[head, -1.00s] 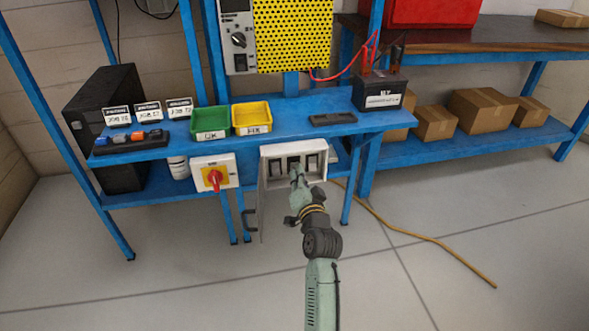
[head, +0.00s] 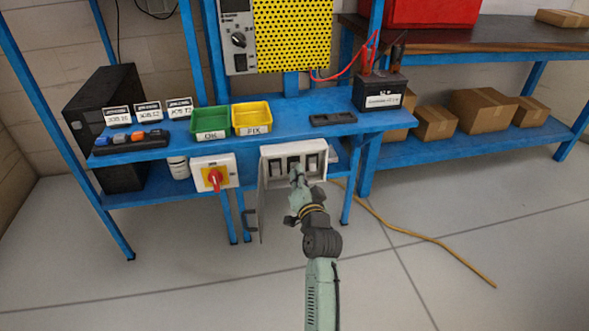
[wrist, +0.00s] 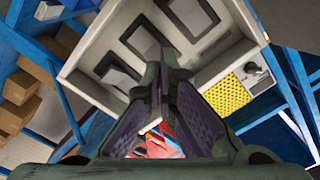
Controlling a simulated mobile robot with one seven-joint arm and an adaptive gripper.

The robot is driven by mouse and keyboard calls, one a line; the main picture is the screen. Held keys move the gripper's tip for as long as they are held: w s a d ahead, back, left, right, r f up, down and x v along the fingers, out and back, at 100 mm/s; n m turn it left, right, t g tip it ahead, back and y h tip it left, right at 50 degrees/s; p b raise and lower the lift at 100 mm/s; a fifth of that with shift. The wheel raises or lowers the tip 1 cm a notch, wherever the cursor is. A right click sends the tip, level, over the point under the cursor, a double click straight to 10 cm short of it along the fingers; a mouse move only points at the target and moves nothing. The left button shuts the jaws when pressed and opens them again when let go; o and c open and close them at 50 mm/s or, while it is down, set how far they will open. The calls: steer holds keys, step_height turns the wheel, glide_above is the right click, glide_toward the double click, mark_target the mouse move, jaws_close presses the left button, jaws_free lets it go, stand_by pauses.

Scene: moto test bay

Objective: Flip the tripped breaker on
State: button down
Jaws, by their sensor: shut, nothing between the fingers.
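The open white breaker box (head: 292,149) hangs under the front of the blue bench. It holds a row of three dark-framed breakers with wide rockers: left (head: 274,168), middle (head: 293,163) and right (head: 313,162). In the wrist view the box (wrist: 78,78) looks rotated, with its breakers (wrist: 118,76) behind the fingers. My gripper (head: 297,171) is shut and empty, its tips in front of the middle breaker. In the wrist view my gripper (wrist: 160,75) covers part of the row. I cannot tell whether it touches, or which breaker is tripped.
The box's door hangs open at its left (head: 262,214). A yellow switch box with a red knob (head: 214,178) is left of it. Green (head: 210,120) and yellow (head: 252,115) bins and a battery (head: 380,94) stand on the bench. A yellow cable (head: 430,239) crosses the floor.

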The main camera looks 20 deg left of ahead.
steer(key=shift+p+x, duration=0.35)
steer(key=shift+x, duration=1)
steer(key=shift+w, duration=0.1)
steer(key=b+v, duration=0.2)
steer(key=v, duration=0.7)
steer(key=shift+b, duration=0.3)
stand_by(0.5)
